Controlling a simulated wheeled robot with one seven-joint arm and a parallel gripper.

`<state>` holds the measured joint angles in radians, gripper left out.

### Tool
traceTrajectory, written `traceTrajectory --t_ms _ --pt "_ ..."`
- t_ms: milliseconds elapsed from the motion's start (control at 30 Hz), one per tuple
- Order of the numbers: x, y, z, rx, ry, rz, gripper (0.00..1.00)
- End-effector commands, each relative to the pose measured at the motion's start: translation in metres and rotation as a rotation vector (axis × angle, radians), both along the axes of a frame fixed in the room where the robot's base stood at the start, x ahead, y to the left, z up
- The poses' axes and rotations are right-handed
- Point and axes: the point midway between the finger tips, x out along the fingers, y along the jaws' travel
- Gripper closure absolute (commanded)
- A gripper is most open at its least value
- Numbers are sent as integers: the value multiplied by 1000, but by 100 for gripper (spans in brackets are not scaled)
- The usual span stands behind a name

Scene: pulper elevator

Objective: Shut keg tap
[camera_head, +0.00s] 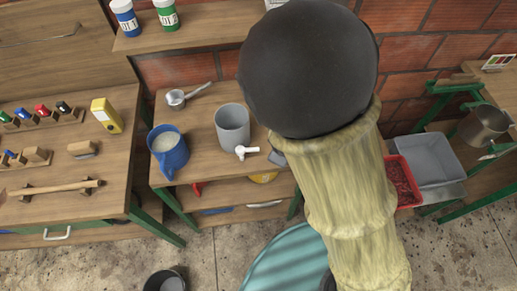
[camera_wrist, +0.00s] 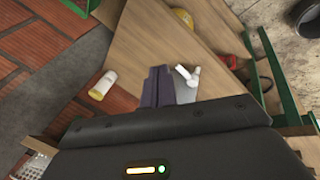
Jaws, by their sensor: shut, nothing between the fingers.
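The grey keg (camera_head: 233,127) stands upright on a small wooden table. Its white tap (camera_head: 241,151) sticks out low on the front, toward the right. My gripper (camera_head: 276,157) is just to the right of the tap, mostly hidden behind my arm in the head view. In the wrist view my gripper's dark fingers (camera_wrist: 160,74) are together and empty. The white tap (camera_wrist: 189,76) shows close beside their tips there, with a small gap visible. Most of the keg is hidden behind the gripper in the wrist view. I cannot tell the tap handle's exact setting.
A blue jug (camera_head: 169,152) stands left of the keg, and a metal saucepan (camera_head: 187,95) lies behind. A red bin (camera_head: 409,200) and a grey tub (camera_head: 436,160) stand to the right. A white bottle (camera_wrist: 102,85) shows in the wrist view. My arm covers the centre right.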

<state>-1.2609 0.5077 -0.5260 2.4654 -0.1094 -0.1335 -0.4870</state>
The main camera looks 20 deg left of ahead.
Motion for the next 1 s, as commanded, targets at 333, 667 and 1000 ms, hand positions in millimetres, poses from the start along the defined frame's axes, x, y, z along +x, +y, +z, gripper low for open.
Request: traceTrajectory --t_ms 333,667,1000 --pt "24 -87 28 127 127 -474 100" --pt "23 -164 60 245 195 -887 100" --pt "3 -233 92 349 218 -1274 100"
